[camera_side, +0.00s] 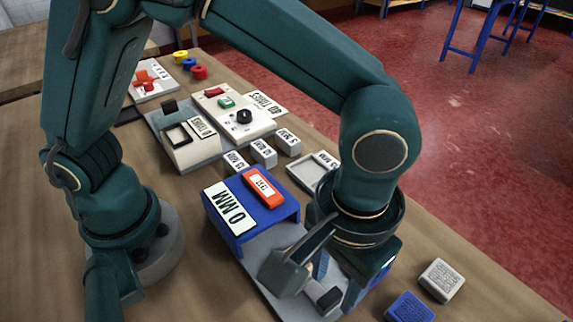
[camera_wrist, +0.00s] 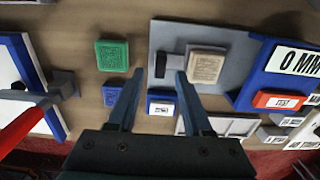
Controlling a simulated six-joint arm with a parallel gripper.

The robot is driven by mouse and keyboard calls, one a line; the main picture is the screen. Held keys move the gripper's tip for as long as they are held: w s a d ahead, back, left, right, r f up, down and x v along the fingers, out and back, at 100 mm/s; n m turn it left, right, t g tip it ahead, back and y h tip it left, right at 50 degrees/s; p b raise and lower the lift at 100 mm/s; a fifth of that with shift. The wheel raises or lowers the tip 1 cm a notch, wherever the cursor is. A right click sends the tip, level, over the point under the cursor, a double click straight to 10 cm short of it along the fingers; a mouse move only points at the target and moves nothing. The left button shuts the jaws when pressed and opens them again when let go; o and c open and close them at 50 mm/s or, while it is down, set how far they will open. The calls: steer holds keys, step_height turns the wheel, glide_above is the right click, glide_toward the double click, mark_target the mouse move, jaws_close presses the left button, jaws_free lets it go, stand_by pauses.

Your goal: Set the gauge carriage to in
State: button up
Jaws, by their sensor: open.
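The gauge is a grey plate (camera_wrist: 225,40) with a blue housing (camera_side: 240,226) that carries a "0 MM" display (camera_side: 230,207) and a red button (camera_side: 262,187). What looks like the carriage's dark handle (camera_wrist: 162,64) stands at the plate's left side in the wrist view; a dark knob also shows in the side view (camera_side: 323,296). My gripper (camera_wrist: 160,75) is open, with the handle appearing between its fingertips. I cannot tell whether the fingers touch it. In the side view my wrist hides part of the plate.
A beige block (camera_wrist: 206,66) appears on or over the plate. A green block (camera_wrist: 112,55) lies left of it. In the side view, a pale block (camera_side: 441,280) and a blue block (camera_side: 409,308) lie right of the gauge. Labelled blocks (camera_side: 264,153) and an open tray (camera_side: 312,172) stand behind.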

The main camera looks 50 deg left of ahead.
mark_target(330, 297)
steer(key=shift+f, duration=1.85)
jaws_close()
steer(key=shift+r, duration=0.1)
